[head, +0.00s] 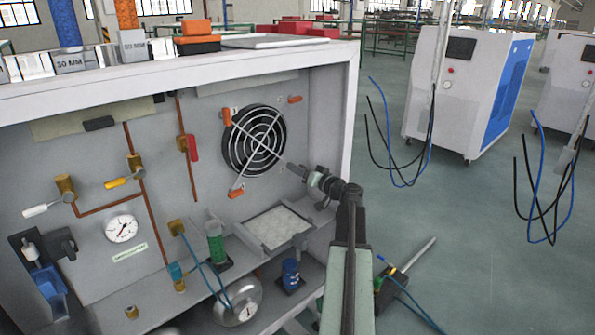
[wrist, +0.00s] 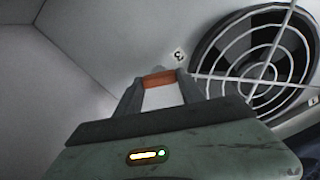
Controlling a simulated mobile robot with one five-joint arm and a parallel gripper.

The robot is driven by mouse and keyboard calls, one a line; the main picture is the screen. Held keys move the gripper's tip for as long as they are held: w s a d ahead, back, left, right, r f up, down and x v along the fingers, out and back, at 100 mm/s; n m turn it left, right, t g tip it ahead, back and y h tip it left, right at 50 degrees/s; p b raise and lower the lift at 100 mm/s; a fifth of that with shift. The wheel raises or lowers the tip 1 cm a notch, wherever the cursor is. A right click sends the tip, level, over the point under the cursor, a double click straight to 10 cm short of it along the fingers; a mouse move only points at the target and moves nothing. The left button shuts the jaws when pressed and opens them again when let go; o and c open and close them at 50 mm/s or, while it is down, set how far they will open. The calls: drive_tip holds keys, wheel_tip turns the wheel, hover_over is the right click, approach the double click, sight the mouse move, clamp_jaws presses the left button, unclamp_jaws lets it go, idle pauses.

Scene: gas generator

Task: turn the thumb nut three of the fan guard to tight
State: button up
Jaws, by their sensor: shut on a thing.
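The fan guard (head: 255,141) is a round wire grille over a dark fan on the back panel, and it fills the right of the wrist view (wrist: 258,62). Orange thumb nuts show at its upper left (head: 227,117), upper right (head: 295,99) and lower left (head: 236,193). My gripper (head: 292,168) is at its lower right corner and hides the nut there in the head view. In the wrist view my gripper (wrist: 160,82) is shut on an orange thumb nut (wrist: 159,78), beside a label (wrist: 179,55) that reads 3. The nut lies crosswise between both fingers.
The cabinet's right side wall (head: 345,125) stands close to my gripper. A tray (head: 279,228) is below it, with a blue canister (head: 291,275) lower down. A red lever (head: 191,147) and a pressure gauge (head: 121,229) are to the left.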

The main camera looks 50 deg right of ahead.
drive_tip(key=m, duration=1.2)
drive_tip(key=shift+d+f+m, duration=0.1)
drive_tip(key=shift+m, duration=0.2)
idle(0.4)
drive_tip(key=o, duration=1.4)
drive_tip(key=shift+c, duration=0.2)
drive_tip(key=s, duration=0.7)
drive_tip(key=shift+s+a, duration=0.3)
drive_tip(key=shift+s, duration=0.05)
